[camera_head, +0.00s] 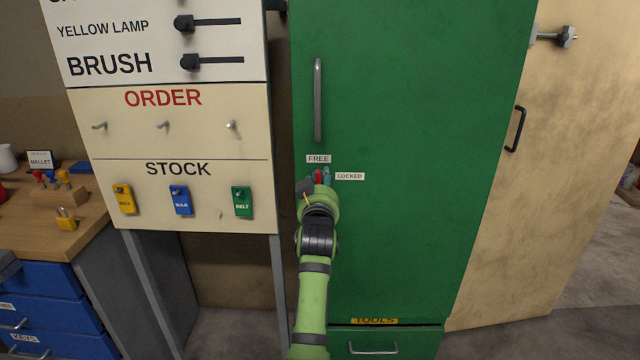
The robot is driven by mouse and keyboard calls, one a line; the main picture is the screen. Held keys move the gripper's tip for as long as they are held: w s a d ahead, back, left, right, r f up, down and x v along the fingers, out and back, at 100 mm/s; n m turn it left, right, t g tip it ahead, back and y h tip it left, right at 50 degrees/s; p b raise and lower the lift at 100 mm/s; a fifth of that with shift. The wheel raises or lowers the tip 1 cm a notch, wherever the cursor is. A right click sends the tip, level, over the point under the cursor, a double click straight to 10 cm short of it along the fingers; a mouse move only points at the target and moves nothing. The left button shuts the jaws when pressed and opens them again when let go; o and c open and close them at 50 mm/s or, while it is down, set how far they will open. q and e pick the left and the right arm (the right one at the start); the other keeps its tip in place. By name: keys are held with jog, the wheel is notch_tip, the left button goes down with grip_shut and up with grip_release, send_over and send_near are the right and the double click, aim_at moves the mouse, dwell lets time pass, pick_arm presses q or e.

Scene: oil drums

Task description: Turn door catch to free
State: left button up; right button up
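The green cabinet door (420,120) fills the middle of the view and looks closed. On it, a FREE label (318,159) sits above the catch spot and a LOCKED label (350,176) sits to its right. A small red part (319,176), which seems to be the door catch, shows between the labels with a teal piece beside it; most of it is hidden, so its turn cannot be read.
A vertical grey handle (318,100) is above the catch. A cream board (180,120) with ORDER and STOCK hooks stands left. A wooden bench (60,225) is further left. A beige door (545,150) stands right. TOOLS drawer (380,343) is below.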

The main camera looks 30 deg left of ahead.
pick_arm(q)
notch_tip(320, 180, up, 10)
jog(key=shift+r, duration=0.1)
dwell(0.4)
dwell(0.5)
